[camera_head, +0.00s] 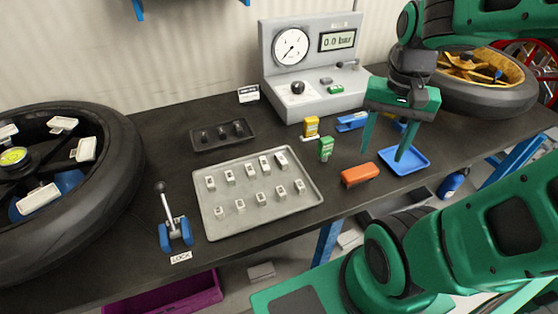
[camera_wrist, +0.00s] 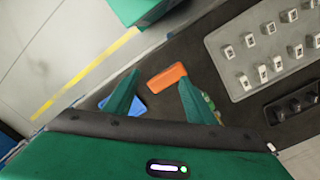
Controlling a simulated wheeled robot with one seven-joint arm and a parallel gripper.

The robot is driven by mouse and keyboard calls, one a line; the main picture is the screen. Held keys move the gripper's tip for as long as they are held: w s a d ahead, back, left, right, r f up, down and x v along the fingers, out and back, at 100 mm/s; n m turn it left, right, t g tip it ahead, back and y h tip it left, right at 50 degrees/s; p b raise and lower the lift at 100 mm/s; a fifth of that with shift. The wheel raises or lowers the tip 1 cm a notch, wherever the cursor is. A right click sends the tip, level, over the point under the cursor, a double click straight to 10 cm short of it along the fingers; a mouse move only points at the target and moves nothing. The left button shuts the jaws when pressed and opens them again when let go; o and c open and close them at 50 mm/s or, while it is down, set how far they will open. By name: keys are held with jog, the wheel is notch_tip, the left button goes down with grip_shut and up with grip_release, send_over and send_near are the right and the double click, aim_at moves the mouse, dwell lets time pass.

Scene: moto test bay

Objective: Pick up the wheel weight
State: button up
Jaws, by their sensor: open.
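Several small silver-grey blocks, which look like wheel weights (camera_head: 239,205), stand in two rows on a grey tray (camera_head: 290,217) in the middle of the bench. The weights (camera_wrist: 262,74) and their tray (camera_wrist: 238,91) also show at the upper right in the wrist view. My gripper (camera_head: 382,156) is open and empty, pointing down above the bench to the right of the tray. Its fingers (camera_wrist: 157,79) show apart in the wrist view, with an orange block (camera_wrist: 167,76) seen beyond them. I cannot tell which weight is meant.
The orange block (camera_head: 360,174) and a blue tray (camera_head: 415,166) lie near my gripper. A gauge unit (camera_head: 308,80) stands at the back. A tyre (camera_head: 118,160) and lever clamp (camera_head: 174,228) are left.

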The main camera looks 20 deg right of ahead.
jog(key=w+a+m, duration=0.4)
jog(key=w+a, duration=0.1)
jog(key=w, duration=0.5)
jog(key=m, duration=0.5)
send_over(281, 158)
jog(key=f, duration=0.7)
jog(key=shift+d, duration=0.4)
jog(key=shift+w+a+f, duration=0.1)
jog(key=shift+a+f, duration=0.1)
jog(key=shift+f, duration=1.4)
jog(key=shift+a+f, duration=0.15)
jog(key=shift+f, duration=1.4)
jog(key=shift+c, duration=0.6)
jog(key=c, duration=0.7)
